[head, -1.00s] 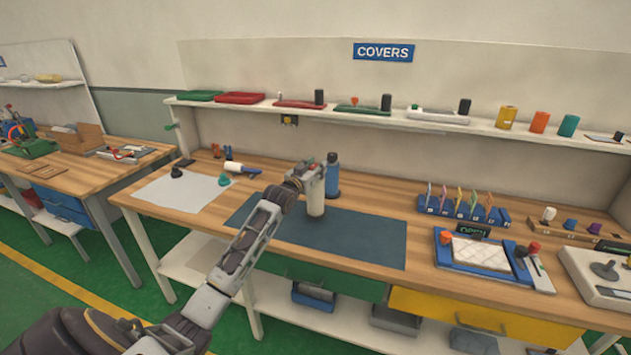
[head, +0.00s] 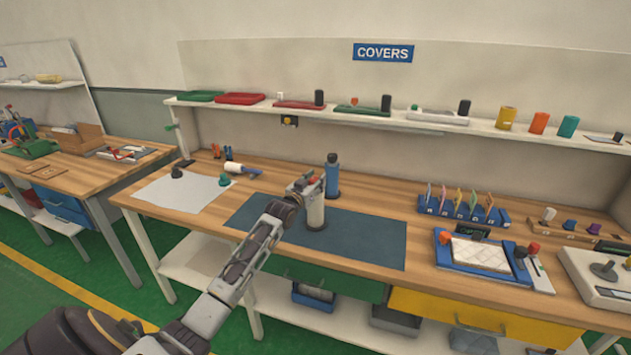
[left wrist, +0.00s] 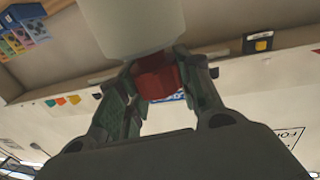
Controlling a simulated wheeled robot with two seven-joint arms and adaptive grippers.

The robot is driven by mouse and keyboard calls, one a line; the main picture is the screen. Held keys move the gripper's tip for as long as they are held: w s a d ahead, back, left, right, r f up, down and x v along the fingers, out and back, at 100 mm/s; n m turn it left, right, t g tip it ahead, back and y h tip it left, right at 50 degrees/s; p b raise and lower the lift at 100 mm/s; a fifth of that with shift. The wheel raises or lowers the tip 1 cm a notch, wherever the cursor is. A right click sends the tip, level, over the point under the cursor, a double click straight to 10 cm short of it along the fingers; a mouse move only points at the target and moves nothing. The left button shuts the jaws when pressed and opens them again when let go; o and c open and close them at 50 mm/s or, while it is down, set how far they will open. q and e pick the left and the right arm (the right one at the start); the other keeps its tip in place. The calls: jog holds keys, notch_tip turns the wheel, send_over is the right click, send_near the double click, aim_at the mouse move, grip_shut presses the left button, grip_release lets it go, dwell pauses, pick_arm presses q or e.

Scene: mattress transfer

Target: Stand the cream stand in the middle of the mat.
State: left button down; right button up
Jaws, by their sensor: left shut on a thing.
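The cream stand (head: 316,208) is an upright cream cylinder over the dark blue-grey mat (head: 365,240), near its middle in the head view. Its lower end shows a dark rim or shadow at the mat; I cannot tell whether it touches. My left gripper (head: 308,184) is at its upper end. In the left wrist view, the fingers of my left gripper (left wrist: 158,85) are shut on a red part at the end of the pale cream stand (left wrist: 130,25). My right gripper is in neither view.
A blue bottle (head: 332,178) stands just behind the cream stand. A white sheet (head: 180,193) lies to the left. A blue card rack (head: 462,210) and a blue tray (head: 455,263) are to the right. The mat's right part is clear.

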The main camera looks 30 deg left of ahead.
pick_arm(q)
jog(key=shift+r, duration=0.15)
jog(key=c, duration=1.3)
grip_release()
jog(key=shift+f, duration=0.2)
jog(key=o, duration=0.3)
jog(key=shift+s, duration=0.1)
jog(key=shift+r, duration=0.1)
jog(key=shift+s+d+b, duration=0.15)
jog(key=shift+s+d, duration=0.05)
jog(key=shift+s, duration=1.8)
jog(key=shift+s+d+b, duration=0.15)
jog(key=shift+s, duration=1.8)
jog(key=shift+s+d+b, duration=0.15)
jog(key=shift+s+d, duration=0.05)
jog(key=shift+s, duration=1.8)
